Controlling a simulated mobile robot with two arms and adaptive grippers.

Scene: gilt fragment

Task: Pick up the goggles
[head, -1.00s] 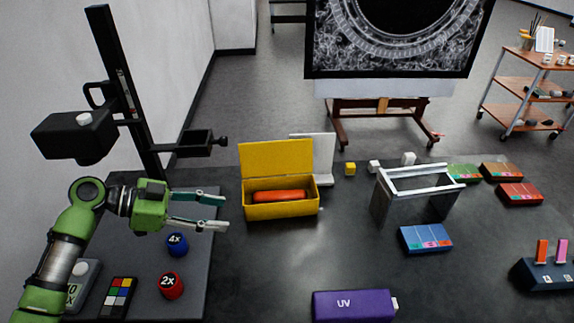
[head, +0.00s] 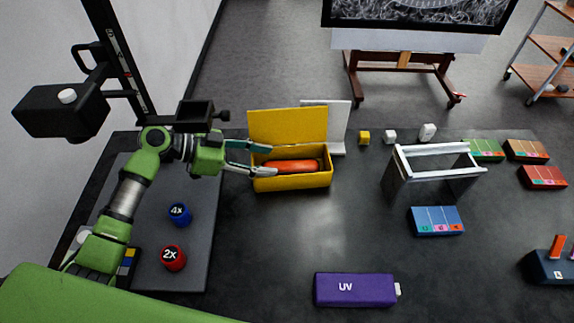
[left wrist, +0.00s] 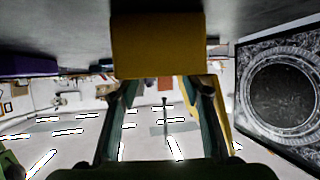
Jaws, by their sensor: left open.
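The orange goggles (head: 291,166) lie inside an open yellow box (head: 300,183), only their upper part showing above its front wall. The box's lid (head: 288,126) stands up at the back. My right gripper is not in view.
A white panel (head: 338,120) stands behind the box. A metal frame (head: 437,150), a blue case (head: 437,221) and a purple UV device (head: 354,290) are to the right. Dark table between is clear.

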